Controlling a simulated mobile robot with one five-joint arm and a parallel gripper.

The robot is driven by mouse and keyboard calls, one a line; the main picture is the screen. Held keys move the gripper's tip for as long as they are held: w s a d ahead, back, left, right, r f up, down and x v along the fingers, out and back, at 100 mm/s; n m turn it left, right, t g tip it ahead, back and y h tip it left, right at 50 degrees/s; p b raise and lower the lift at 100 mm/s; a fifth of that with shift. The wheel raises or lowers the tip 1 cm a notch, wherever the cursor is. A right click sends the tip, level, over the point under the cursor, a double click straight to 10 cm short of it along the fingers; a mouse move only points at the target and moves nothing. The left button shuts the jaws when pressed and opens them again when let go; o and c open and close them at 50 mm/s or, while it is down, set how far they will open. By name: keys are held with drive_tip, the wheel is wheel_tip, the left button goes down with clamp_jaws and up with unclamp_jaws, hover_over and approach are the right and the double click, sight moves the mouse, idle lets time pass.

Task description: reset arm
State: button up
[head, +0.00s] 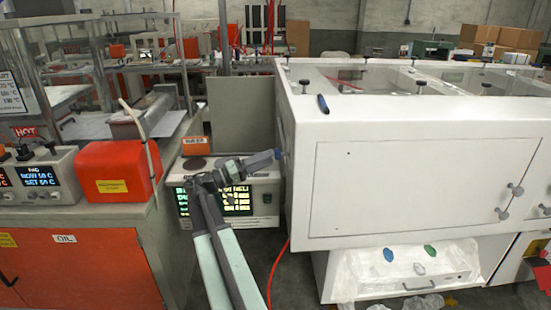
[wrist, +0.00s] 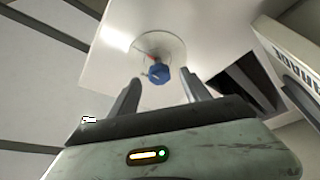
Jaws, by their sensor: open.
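My arm (head: 226,245) reaches up from the bottom of the head view and bends right. My gripper (head: 278,154) is at the left side of the large white cabinet (head: 410,185); contact cannot be told from this angle. In the wrist view, my gripper (wrist: 160,77) is open, with its two dark fingers apart. A blue knob (wrist: 158,74) on a round, pale fitting shows between and beyond the fingertips. The fingers are not closed on it.
An instrument with lit green screens (head: 238,200) stands behind my arm. A red box (head: 118,170) and a heater unit (head: 38,175) sit on the left bench. A red hose (head: 280,270) runs along the floor.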

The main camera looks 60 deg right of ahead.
drive_tip(key=shift+v, duration=1.75)
drive_tip(key=w+a+n+t+h, duration=0.2)
drive_tip(key=w+a+t, duration=0.1)
drive_tip(key=w+a, duration=0.45)
drive_tip(key=w+a+f+n+t+y, duration=0.4)
drive_tip(key=a+f+t, duration=0.2)
drive_tip(key=a+f, duration=0.6)
drive_tip(key=a+f+n+t+y, duration=0.3)
drive_tip(key=a+f+y, duration=0.5)
drive_tip(key=a, duration=0.8)
drive_tip(key=a+f+n+t+y, duration=0.1)
drive_tip(key=a+f+n+y, duration=0.75)
drive_tip(key=a, duration=0.85)
wheel_tip(320, 180, up, 17)
drive_tip(key=m+h+p, duration=0.2)
drive_tip(key=p, duration=1.5)
drive_tip(key=shift+s+d+m, duration=0.3)
drive_tip(key=shift+d+m, duration=0.05)
drive_tip(key=shift+d, duration=0.05)
